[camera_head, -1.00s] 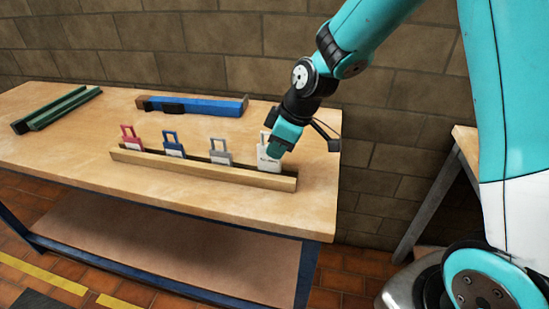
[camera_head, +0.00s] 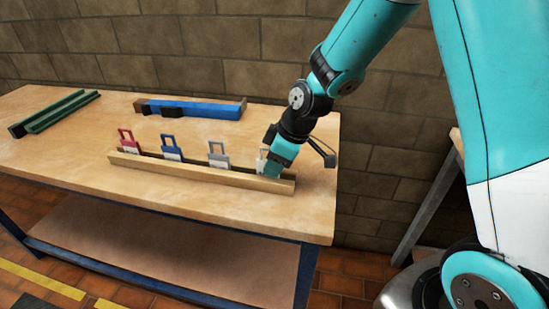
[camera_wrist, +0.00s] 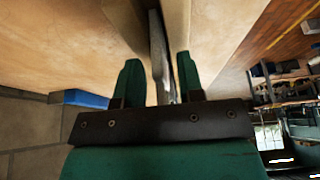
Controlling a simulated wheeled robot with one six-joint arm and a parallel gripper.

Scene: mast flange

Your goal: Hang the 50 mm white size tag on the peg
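The white tag (camera_head: 261,163) stands upright at the right end of a wooden slotted rack (camera_head: 190,172) on the bench. My gripper (camera_head: 274,164) is down at this tag and covers most of it in the head view. In the wrist view the two green fingers of my gripper (camera_wrist: 159,78) are apart. A thin pale edge, seemingly the white tag (camera_wrist: 158,50), stands between them, with gaps visible beside it. The tag's size marking is not readable. No peg can be made out.
A grey tag (camera_head: 218,161), a blue tag (camera_head: 171,149) and a red tag (camera_head: 128,141) stand left in the rack. A blue bar-shaped tool (camera_head: 195,108) and a green one (camera_head: 60,110) lie behind. A brick wall (camera_head: 220,60) backs the bench (camera_head: 70,150).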

